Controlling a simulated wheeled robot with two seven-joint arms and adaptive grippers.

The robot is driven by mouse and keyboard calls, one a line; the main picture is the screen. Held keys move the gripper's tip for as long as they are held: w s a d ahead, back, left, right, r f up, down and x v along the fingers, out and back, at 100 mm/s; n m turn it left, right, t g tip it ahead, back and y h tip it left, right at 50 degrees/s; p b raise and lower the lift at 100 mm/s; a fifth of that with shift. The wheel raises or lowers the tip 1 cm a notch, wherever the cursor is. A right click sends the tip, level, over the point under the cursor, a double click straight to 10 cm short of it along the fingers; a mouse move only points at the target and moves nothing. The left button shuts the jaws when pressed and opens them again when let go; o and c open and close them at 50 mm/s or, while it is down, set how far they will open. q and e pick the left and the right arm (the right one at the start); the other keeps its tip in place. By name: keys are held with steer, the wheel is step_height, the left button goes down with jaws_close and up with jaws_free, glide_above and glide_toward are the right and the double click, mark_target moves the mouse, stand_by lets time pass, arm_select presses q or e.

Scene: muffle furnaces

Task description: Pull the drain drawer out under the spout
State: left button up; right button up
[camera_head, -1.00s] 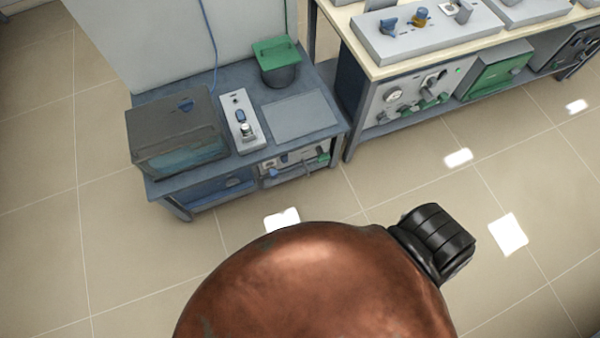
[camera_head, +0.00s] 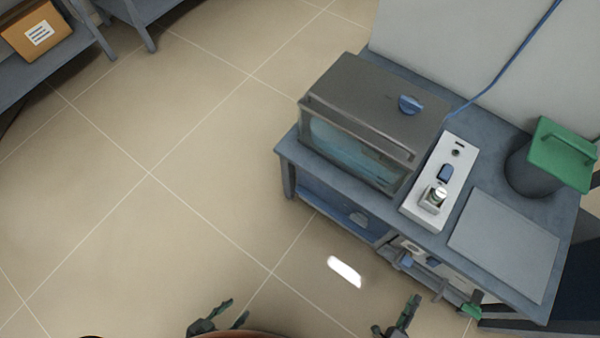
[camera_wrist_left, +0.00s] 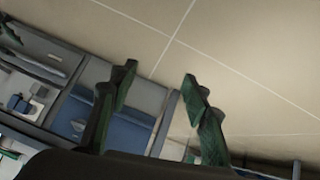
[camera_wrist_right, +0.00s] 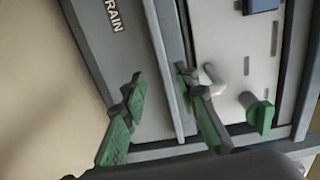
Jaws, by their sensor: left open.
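In the right wrist view, a grey panel lettered "DRAIN" (camera_wrist_right: 108,40) lies at upper left, with a raised pale edge on its right. A small white curved piece (camera_wrist_right: 211,78), perhaps the spout, sticks out of the white panel beside it. My right gripper (camera_wrist_right: 160,88) is open in front of this edge, one finger over the grey panel and the other near the white piece; contact cannot be told. In the head view my right gripper (camera_head: 395,315) is low, before the bench front. My left gripper (camera_head: 235,311) is open and empty to its left, over the floor; it also shows in the left wrist view (camera_wrist_left: 158,80).
The grey bench (camera_head: 375,230) carries a dark furnace box (camera_head: 380,100), a white switch box (camera_head: 440,185), a flat grey plate (camera_head: 503,245) and a green-lidded pot (camera_head: 562,155). A green knob (camera_wrist_right: 260,115) projects from the white panel. Floor left of the bench is clear.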

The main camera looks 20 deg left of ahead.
steer(key=b+x, duration=0.2)
steer(key=x, duration=0.6)
steer(key=shift+w+d+r, duration=0.1)
steer(key=shift+c, duration=0.2)
jaws_close()
stand_by(0.4)
